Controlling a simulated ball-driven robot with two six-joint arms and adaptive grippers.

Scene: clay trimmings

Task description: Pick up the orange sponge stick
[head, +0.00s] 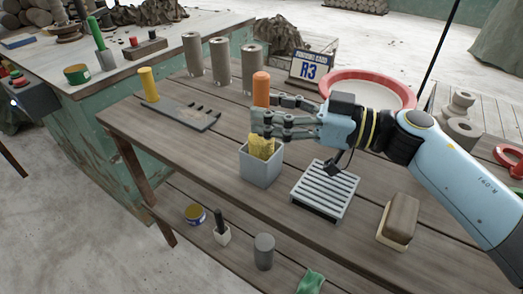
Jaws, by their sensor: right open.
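The orange sponge stick (261,90) stands upright with its yellow sponge end (261,145) down in a grey square pot (262,172) on the wooden table. My right gripper (262,122) reaches in from the right at the stick's lower handle, above the pot's rim. Its fingers are open and partly cover the stick. Whether they touch it I cannot tell. My left gripper is not in view.
A slatted grey rack (325,190) and a brown brush-like block (399,220) lie right of the pot. Grey cylinders (220,61) and an R3 card (310,67) stand behind.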

